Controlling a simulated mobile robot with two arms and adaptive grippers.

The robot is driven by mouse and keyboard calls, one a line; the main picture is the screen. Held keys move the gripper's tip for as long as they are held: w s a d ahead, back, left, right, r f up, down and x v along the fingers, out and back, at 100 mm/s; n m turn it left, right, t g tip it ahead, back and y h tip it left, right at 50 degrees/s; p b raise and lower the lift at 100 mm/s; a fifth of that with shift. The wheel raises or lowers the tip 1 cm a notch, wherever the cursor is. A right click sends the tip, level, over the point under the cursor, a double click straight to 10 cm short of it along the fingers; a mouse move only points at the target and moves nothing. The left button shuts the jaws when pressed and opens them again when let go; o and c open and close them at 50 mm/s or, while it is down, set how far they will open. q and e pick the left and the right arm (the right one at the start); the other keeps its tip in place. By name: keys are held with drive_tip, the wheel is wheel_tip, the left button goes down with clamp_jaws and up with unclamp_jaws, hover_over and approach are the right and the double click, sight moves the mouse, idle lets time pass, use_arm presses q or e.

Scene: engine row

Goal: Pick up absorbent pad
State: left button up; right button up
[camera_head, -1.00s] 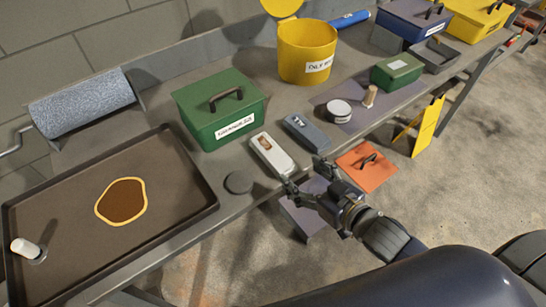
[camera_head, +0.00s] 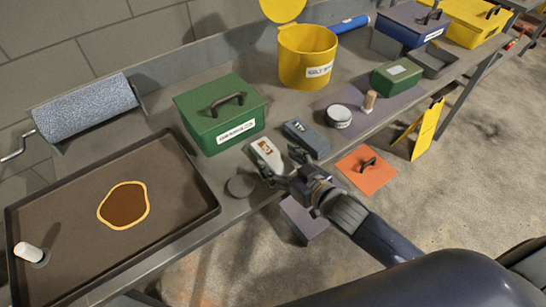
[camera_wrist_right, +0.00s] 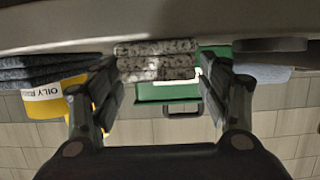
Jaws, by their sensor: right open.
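A pale pad stack (camera_head: 267,153) with a small label lies on the bench in front of the green box. In the right wrist view it is a layered, speckled grey-white stack (camera_wrist_right: 155,60) between the fingers. A blue-grey stack (camera_head: 306,138) lies to its right and shows as dark layers in the wrist view (camera_wrist_right: 40,72). My right gripper (camera_head: 281,165) is open at the near end of the pale stack, one finger towards each side. No grip on it shows. My left gripper is out of view.
A green lidded box (camera_head: 222,112) stands behind the pale stack. A dark round disc (camera_head: 240,186) lies close left of my gripper. A tray (camera_head: 75,200) with a brown patch fills the left. A yellow bin (camera_head: 307,58) and round tin (camera_head: 339,116) stand to the right.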

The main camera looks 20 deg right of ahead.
drive_tip(key=shift+x, duration=0.9)
drive_tip(key=c, duration=1.1)
drive_tip(key=shift+o, duration=0.2)
